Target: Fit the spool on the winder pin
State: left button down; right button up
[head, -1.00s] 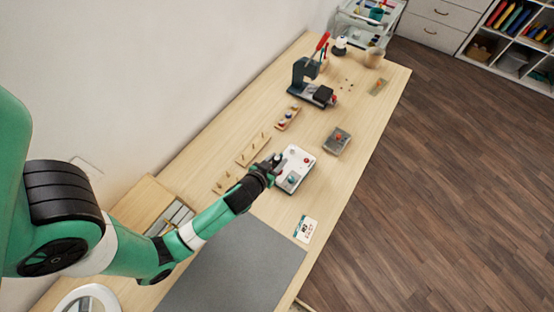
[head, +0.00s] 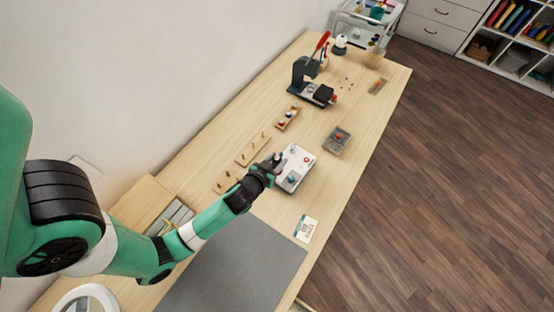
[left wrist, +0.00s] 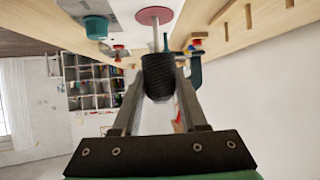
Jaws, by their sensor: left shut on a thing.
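The winder (head: 296,177) is a white box on the table, with a red knob and a teal knob on top. In the left wrist view its white face (left wrist: 118,14) is at the top, with a thin metal winder pin (left wrist: 155,32) standing from a red disc. My left gripper (head: 276,162) is at the winder's left edge. In the left wrist view my left gripper (left wrist: 158,98) is shut on a dark ribbed spool (left wrist: 158,74). The spool lines up with the pin's free end; I cannot tell whether the pin enters it. My right gripper is not in view.
Wooden peg racks (head: 252,149) stand left of the winder. A grey tray (head: 337,140) with a red item is to its right. A press with a red lever (head: 307,75) stands farther back. A white card (head: 306,228) and grey mat (head: 235,265) lie nearer.

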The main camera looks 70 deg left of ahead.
pick_arm(q)
jog(key=shift+f+b, duration=1.85)
jog(key=shift+f, duration=0.2)
dwell(3.3)
jog(key=shift+c, duration=1.8)
grip_release()
